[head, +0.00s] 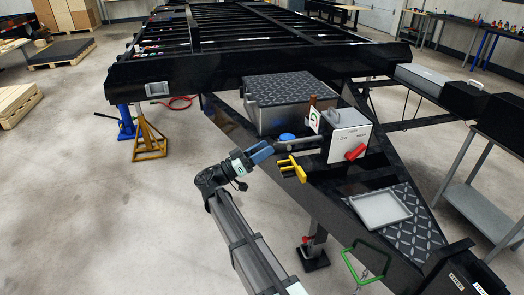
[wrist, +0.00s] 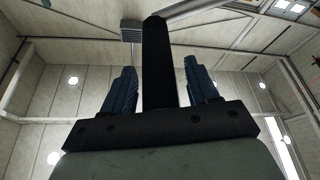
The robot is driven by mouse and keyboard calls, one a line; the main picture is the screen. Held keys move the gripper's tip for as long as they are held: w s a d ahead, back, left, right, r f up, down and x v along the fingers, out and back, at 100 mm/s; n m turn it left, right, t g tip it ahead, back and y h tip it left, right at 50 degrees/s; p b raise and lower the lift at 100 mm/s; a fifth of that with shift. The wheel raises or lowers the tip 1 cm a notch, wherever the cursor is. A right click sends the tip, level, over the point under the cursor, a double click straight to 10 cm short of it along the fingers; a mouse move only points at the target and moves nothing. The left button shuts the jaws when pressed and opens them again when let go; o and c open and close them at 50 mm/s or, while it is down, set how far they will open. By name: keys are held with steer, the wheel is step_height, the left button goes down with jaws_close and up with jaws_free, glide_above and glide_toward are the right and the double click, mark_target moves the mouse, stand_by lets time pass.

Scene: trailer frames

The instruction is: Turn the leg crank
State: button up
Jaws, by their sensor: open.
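My gripper (head: 268,152), with blue fingers, is open beside the left rail of the black trailer frame (head: 240,150). A yellow handle (head: 292,168) sits on that rail just right of and below the fingers, apart from them in the picture. A green handle (head: 350,264) hangs at the front, and a leg (head: 315,248) with a red part stands below the rail. I cannot tell for sure which handle is the leg crank. In the wrist view the two fingers (wrist: 158,85) point upward, with a dark upright bar (wrist: 157,60) between them; whether they touch it is unclear.
A grey control box (head: 348,138) with a red handle and a tread-plate box (head: 284,100) stand on the frame near my gripper. A yellow jack stand (head: 149,140) and blue jack (head: 125,123) are at left. Open floor (head: 95,215) lies left of my arm.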

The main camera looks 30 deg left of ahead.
steer(key=shift+c, duration=0.2)
jaws_close()
stand_by(0.3)
